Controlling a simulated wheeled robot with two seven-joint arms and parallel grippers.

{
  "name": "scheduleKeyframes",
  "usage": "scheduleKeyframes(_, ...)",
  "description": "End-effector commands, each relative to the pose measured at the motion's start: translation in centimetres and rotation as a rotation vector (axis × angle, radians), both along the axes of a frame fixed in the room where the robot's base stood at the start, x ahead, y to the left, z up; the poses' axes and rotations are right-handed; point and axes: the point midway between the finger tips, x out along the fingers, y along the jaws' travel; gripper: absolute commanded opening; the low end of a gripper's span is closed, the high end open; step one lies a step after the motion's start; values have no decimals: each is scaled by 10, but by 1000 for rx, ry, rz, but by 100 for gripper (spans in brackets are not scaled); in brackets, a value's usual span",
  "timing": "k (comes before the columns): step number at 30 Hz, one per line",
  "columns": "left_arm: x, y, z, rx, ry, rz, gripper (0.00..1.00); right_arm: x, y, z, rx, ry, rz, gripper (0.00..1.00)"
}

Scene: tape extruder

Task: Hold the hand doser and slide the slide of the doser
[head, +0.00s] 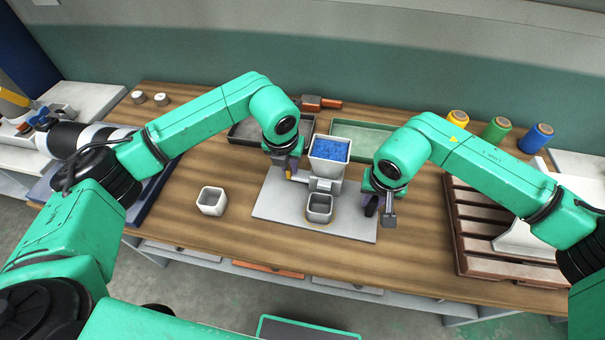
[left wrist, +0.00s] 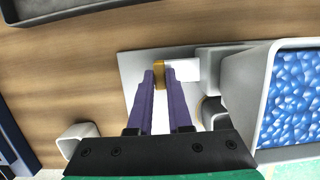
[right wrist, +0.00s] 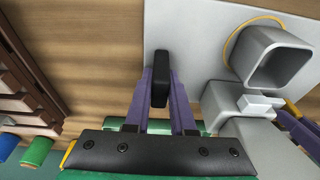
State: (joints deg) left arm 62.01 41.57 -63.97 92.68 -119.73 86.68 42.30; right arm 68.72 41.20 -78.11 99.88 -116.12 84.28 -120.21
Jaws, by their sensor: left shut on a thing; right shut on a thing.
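The hand doser stands on a grey base plate (head: 270,208); its white hopper (head: 327,170) is filled with blue pellets (head: 330,150). A white slide bar (left wrist: 184,70) with a yellow end (left wrist: 160,76) sticks out on the doser's left side. My left gripper (left wrist: 160,82) is shut on that yellow end. My right gripper (right wrist: 160,92) is shut on a dark upright handle (right wrist: 160,72) at the doser's right side. A square grey cup (head: 319,208) stands on the plate in front of the hopper; it also shows in the right wrist view (right wrist: 275,62).
A second square cup (head: 211,201) stands on the table left of the plate. Two shallow trays (head: 362,140) lie behind the doser. A brown slatted rack (head: 475,232) is at the right, with several coloured spools (head: 497,130) behind. The table front is mostly clear.

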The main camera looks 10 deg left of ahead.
Motion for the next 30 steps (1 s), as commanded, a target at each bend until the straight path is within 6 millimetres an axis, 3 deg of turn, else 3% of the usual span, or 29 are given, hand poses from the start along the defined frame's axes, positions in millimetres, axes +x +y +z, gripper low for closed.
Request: scheduleKeyframes(30, 2, 33, 0, 5, -1, 6, 0, 0, -2, 0, -5, 2, -3, 0)
